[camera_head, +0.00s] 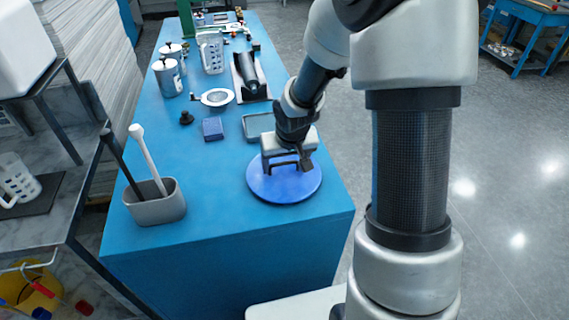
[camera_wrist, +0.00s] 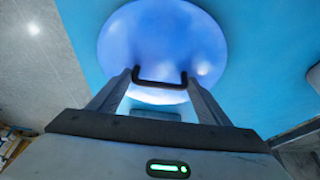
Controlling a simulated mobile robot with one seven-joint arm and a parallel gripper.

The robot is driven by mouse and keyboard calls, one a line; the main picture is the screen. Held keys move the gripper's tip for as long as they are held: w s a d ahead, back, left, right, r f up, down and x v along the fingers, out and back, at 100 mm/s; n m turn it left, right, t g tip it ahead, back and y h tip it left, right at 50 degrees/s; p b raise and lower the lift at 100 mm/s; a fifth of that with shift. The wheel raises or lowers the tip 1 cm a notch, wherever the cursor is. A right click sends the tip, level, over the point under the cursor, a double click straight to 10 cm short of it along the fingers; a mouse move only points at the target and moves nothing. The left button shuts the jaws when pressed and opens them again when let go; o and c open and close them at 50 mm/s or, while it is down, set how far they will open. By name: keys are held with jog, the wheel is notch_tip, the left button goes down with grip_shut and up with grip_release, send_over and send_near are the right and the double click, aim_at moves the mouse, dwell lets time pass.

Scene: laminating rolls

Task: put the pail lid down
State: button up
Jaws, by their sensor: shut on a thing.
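The pail lid (camera_head: 284,187) is a round blue disc near the front right of the blue table, in the head view. In the wrist view the lid (camera_wrist: 160,40) fills the upper middle, with a dark bar handle across its near part. My gripper (camera_head: 288,166) is over the lid, its fingers around the handle. In the wrist view my gripper (camera_wrist: 160,80) is shut on that handle, one finger at each end. The lid lies flat on or just above the table top; I cannot tell if it touches.
A grey holder (camera_head: 157,203) with a black and a white handled tool stands to the left. A dark blue block (camera_head: 212,129), a grey tray (camera_head: 257,126) and a white strainer-like ring (camera_head: 216,97) lie behind. The table (camera_head: 225,205) is bare between holder and lid.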

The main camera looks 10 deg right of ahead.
jog(key=o, duration=0.9)
jog(key=shift+f, duration=0.15)
jog(key=o, duration=0.5)
jog(key=shift+c, duration=0.2)
jog(key=shift+r, duration=0.45)
jog(key=p+v, duration=0.2)
jog(key=v, duration=0.9)
jog(key=shift+s+r+p, duration=0.2)
jog(key=shift+s+p, duration=0.05)
jog(key=shift+p, duration=0.15)
